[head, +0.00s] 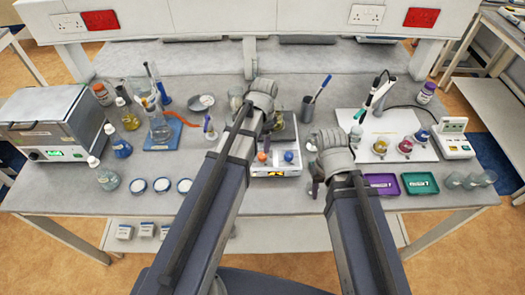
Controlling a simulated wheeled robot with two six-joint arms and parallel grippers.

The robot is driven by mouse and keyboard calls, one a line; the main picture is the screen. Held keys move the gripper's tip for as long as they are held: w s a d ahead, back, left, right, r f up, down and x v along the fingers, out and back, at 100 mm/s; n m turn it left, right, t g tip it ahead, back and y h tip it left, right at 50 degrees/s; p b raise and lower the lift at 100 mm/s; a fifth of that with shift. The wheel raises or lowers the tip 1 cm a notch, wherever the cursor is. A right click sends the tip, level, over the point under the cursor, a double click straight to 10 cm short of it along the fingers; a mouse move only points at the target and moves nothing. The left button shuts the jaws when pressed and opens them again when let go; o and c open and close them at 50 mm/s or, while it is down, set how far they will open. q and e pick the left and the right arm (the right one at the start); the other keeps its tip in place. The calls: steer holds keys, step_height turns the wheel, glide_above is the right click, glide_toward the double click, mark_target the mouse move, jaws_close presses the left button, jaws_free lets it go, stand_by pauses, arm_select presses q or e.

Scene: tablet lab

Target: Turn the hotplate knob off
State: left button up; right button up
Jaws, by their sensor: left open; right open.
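The hotplate (290,170) is a white unit at the bench's front middle, partly hidden by my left arm. Its front carries an orange-red knob (262,157), a blue knob (289,156) and a lit orange display below them. Which way the knobs point is too small to tell. My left gripper (262,104) is above and behind the knobs, over the back of the hotplate; its fingers are mostly hidden by its wrist. My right gripper (314,165) is open just right of the hotplate, apart from the blue knob. Neither gripper visibly holds anything.
A pen holder (308,109) stands behind my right gripper. A white board (372,149) with coloured vessels and pipettes is at right, with purple (382,185) and green (419,184) trays in front. Left are a flask on a blue stand (162,130), several bottles and dishes, and an oven (45,122).

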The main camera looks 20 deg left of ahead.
mark_target(262, 155)
arm_select(q)
steer(key=shift+f, duration=0.2)
step_height(262, 155, down, 8)
steer(key=b, duration=0.7)
steer(key=shift+w+r+b, duration=0.1)
steer(key=shift+r+b, duration=0.15)
steer(key=shift+b, duration=0.15)
jaws_close()
